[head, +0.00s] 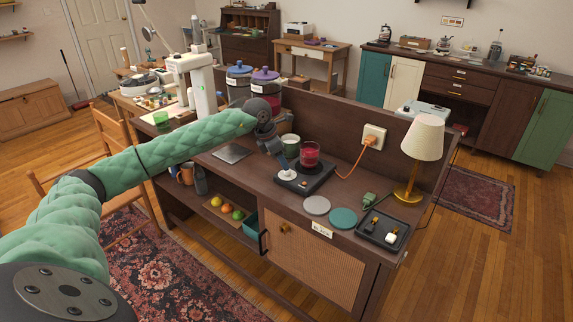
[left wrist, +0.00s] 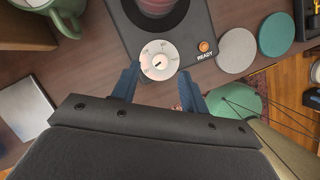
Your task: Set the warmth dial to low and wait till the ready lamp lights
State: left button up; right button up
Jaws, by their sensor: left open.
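The warmer (head: 318,181) is a flat black unit on the dark wooden cabinet top, with a red candle jar (head: 310,155) on it. Its warmth dial (left wrist: 159,60) is a round white disc with a small dark pointer mark; the setting marks are too small to read. The ready lamp (left wrist: 203,46) is a small round orange spot above the word READY; I cannot tell for sure whether it is lit. My left gripper (left wrist: 160,90) is open and empty, pointing down over the dial, its blue fingers at either side of the dial's near edge. The right gripper is out of view.
Grey (head: 317,205) and teal (head: 343,218) round coasters lie right of the warmer. A black tray (head: 383,232) and a lamp (head: 422,140) stand further right. An orange cord (head: 352,163) runs to a wall socket.

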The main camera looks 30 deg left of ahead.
aim_at(287, 172)
pick_arm(q)
jog(key=shift+p+x, duration=0.35)
jog(key=shift+x, duration=1.6)
jog(key=shift+c, duration=0.2)
grip_shut()
